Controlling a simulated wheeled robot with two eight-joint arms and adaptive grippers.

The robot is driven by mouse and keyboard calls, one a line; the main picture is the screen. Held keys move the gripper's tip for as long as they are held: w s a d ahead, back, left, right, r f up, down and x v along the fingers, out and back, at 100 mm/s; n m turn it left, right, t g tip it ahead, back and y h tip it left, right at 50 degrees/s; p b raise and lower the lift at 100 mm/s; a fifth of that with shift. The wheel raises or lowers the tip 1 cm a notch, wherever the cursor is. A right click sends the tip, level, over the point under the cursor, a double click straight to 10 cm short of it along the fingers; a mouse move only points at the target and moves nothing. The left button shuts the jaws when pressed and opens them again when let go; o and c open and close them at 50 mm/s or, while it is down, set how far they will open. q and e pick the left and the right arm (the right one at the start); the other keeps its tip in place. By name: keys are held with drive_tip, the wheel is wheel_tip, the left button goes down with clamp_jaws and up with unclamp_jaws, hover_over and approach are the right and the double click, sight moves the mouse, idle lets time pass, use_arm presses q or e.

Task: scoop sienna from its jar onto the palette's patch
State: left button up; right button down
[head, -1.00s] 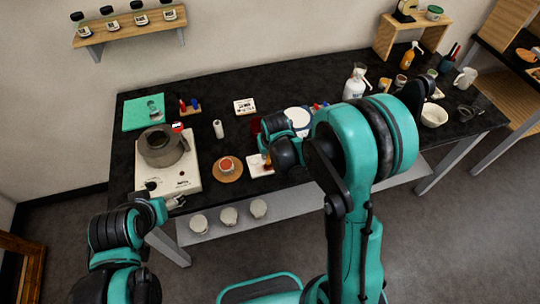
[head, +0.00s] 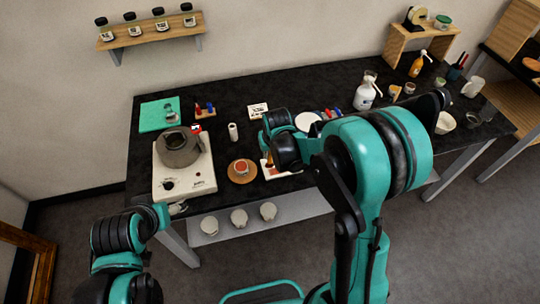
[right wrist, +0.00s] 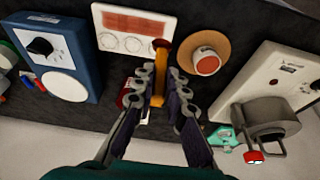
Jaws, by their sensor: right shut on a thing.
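My right gripper (right wrist: 160,86) is shut on an orange-handled tool (right wrist: 160,58). The tool points toward the white palette (right wrist: 108,42), and its far end looks dark red. The palette carries an orange-red patch (right wrist: 136,22) and a row of round wells; contact between tool and palette cannot be told. In the head view the right gripper (head: 270,152) is over the palette's left part, and the arm hides much of the palette. A jar of reddish-brown matter (right wrist: 207,62) stands open on a round wooden mat (head: 233,176), beside the palette. My left gripper (head: 178,208) is low by the hot plate's front corner, its fingers unclear.
A hot plate (head: 205,178) with a grey pot (head: 180,150) stands left of the jar. Bottles and a bowl (head: 445,123) stand at the right.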

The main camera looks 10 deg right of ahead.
wheel_tip(320, 180, up, 4)
drive_tip(key=shift+a+f+p, duration=0.1)
drive_tip(key=shift+f+p, duration=0.05)
drive_tip(key=shift+p, duration=0.9)
